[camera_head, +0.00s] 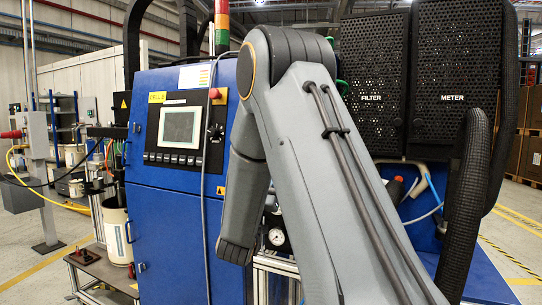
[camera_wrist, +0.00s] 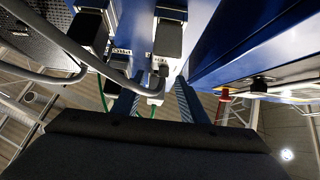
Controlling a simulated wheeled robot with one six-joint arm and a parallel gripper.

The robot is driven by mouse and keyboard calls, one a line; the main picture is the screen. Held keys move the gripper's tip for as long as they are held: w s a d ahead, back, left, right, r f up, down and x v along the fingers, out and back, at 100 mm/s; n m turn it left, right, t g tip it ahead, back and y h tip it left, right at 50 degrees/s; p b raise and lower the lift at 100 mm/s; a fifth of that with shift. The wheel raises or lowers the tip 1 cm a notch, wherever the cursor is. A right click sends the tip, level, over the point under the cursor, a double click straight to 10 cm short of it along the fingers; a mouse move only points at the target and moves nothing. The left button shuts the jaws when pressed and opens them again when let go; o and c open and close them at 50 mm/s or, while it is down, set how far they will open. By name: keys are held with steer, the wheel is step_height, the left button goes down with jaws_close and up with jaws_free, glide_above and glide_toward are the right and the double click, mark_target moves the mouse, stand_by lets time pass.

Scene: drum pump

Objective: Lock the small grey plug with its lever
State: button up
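In the wrist view, my gripper (camera_wrist: 157,104) points at a blue cabinet face that carries plugs and cables. Its two blue fingers are apart, with a gap between them. A small light grey plug (camera_wrist: 156,90) shows in that gap, partly behind a grey cable; I cannot tell whether either finger touches it. Its lever is too small to make out. Two larger dark plugs sit above it, one at the middle (camera_wrist: 168,40) and one at the left (camera_wrist: 88,28). In the head view my arm hides the gripper and the plug.
Thick grey cables (camera_wrist: 75,52) loop across the left of the wrist view, and a thin green wire (camera_wrist: 103,92) hangs near the fingers. A blue panel (camera_wrist: 245,40) stands close on the right. In the head view, a blue cabinet with a screen (camera_head: 180,127) stands left of my arm.

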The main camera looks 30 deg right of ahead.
steer(key=b+v, duration=0.4)
steer(key=shift+a+f, duration=0.1)
steer(key=shift+f, duration=0.05)
steer(key=shift+s, duration=0.1)
stand_by(0.3)
